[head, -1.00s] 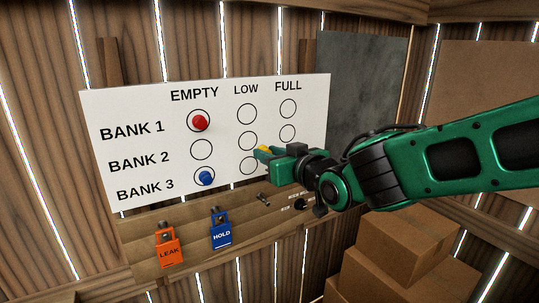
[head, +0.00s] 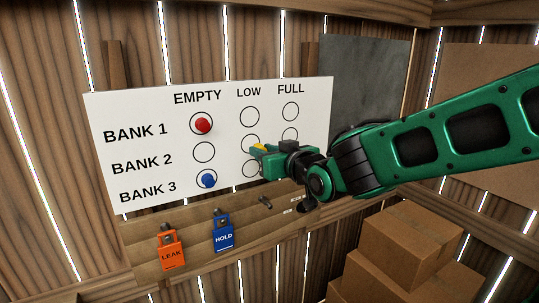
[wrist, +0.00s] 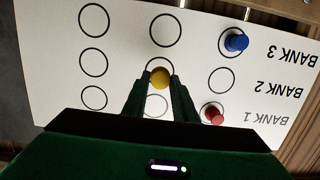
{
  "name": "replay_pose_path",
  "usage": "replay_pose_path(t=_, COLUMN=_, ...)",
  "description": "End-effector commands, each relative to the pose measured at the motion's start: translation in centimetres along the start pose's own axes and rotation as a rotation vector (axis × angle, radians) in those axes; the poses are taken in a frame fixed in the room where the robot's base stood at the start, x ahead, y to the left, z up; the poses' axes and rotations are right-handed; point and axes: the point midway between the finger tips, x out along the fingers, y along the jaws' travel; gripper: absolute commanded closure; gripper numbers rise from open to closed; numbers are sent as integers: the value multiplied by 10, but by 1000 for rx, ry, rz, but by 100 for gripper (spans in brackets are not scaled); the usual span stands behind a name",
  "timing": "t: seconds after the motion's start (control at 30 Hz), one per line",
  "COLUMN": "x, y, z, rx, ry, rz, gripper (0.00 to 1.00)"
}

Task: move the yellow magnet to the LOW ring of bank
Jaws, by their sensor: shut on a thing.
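The yellow magnet (wrist: 160,78) is held between the two fingertips of my gripper (wrist: 159,84), which is shut on it. In the wrist view, which shows the board upside down, the magnet overlaps the LOW ring of BANK 2 (wrist: 158,66). In the head view my gripper (head: 256,150) is at the LOW column beside that ring (head: 249,142), with a bit of the yellow magnet (head: 259,147) showing. Whether the magnet touches the white board (head: 225,165) cannot be told.
A red magnet (head: 203,125) is in the BANK 1 EMPTY ring and a blue magnet (head: 208,180) in the BANK 3 EMPTY ring. Below the board hang an orange LEAK tag (head: 171,254) and a blue HOLD tag (head: 223,238). Cardboard boxes (head: 410,240) stand at lower right.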

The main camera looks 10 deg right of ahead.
Motion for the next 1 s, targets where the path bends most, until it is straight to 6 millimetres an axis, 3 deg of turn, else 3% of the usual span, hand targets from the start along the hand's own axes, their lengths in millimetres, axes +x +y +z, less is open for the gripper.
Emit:
replay_pose_path(t=0.53, x=27, y=0, z=-4, rx=0, ry=0, rz=0, gripper=96)
replay_pose_path(t=1.0, x=29, y=0, z=-5, rx=0, ry=0, rz=0, gripper=96)
